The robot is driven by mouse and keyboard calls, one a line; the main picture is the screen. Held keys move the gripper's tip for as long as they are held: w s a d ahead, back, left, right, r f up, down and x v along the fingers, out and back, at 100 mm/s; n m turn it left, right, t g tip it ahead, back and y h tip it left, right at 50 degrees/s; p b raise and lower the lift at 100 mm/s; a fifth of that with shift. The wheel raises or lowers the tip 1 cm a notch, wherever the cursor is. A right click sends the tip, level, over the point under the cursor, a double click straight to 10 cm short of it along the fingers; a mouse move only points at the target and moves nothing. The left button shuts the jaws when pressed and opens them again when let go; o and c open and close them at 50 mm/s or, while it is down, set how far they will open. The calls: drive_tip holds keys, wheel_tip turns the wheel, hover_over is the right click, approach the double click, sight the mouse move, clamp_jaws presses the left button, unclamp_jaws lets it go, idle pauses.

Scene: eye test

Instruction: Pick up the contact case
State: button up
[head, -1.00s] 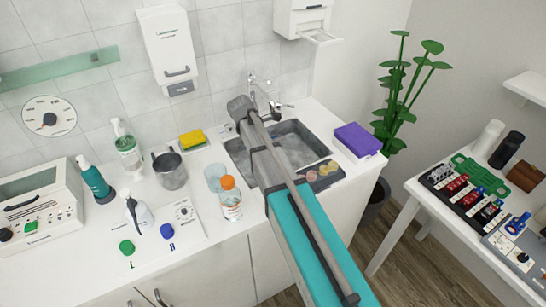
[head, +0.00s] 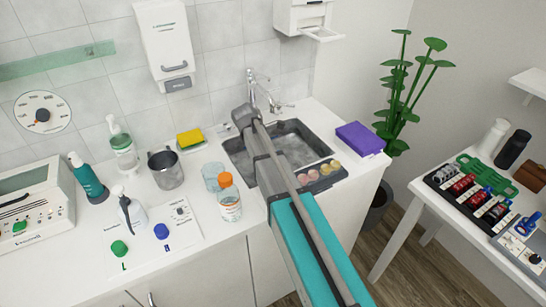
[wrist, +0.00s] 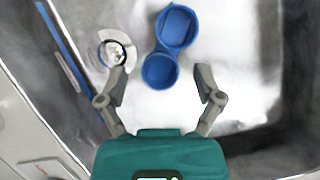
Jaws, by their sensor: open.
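The contact case (wrist: 174,28) is blue with two round cups, seen from above in the wrist view. It lies on the grey basin floor of the sink, its nearer cup framed between my fingertips. My gripper (wrist: 162,72) is open, with one finger on each side in the picture and no visible contact with the case. How far above it the fingertips are, I cannot tell. In the head view my arm covers part of the sink (head: 310,139), and neither the case nor my fingers can be made out there.
The metal drain (wrist: 116,50) is left of the case. On the counter, an orange-capped bottle (head: 230,205) and a clear cup (head: 212,178) stand left of my arm. A tray of small round items (head: 337,180) sits at the sink's front rim. A purple box (head: 360,139) is to its right.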

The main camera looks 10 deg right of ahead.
drive_tip(key=shift+c, duration=0.2)
drive_tip(key=c, duration=1)
drive_tip(key=shift+r, duration=0.15)
wheel_tip(320, 180, up, 3)
drive_tip(key=p, duration=0.3)
drive_tip(key=s+r+p, duration=0.3)
drive_tip(key=s, duration=0.1)
drive_tip(key=s+r+p, duration=0.3)
drive_tip(key=s, duration=0.2)
drive_tip(key=s+r+p, duration=0.3)
drive_tip(key=s+p, duration=0.1)
drive_tip(key=s, duration=0.1)
drive_tip(key=shift+d+r, duration=0.1)
drive_tip(key=shift+r, duration=0.3)
